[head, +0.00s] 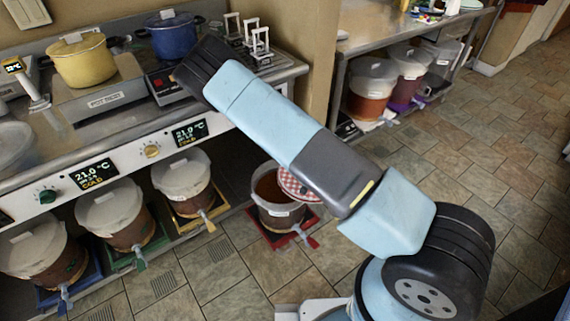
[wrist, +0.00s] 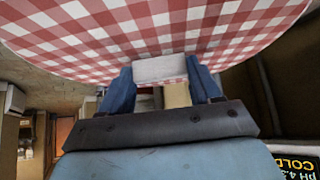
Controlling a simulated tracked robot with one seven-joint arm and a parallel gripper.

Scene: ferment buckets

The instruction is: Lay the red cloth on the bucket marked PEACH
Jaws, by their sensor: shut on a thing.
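The red-and-white checked cloth (wrist: 110,35) fills the top of the wrist view, with a white block-like grip (wrist: 160,69) at its edge. My gripper (wrist: 163,82) is shut on that grip, one blue finger on each side. In the head view my arm hides the gripper and most of the cloth; a piece of the cloth (head: 291,184) shows at the right side of an open bucket (head: 277,215) with brown contents and a red tap. I cannot tell whether the cloth touches that rim. The bucket labels are too small to read, so I cannot tell which is PEACH.
Several buckets with pale covers stand left under the counter: blue-tapped (head: 37,245), green-tapped (head: 112,213), yellow-tapped (head: 183,174). The counter front (head: 120,155) overhangs them. A yellow pot (head: 82,62) and blue pot (head: 172,36) stand above. Tiled floor (head: 500,160) is clear at right.

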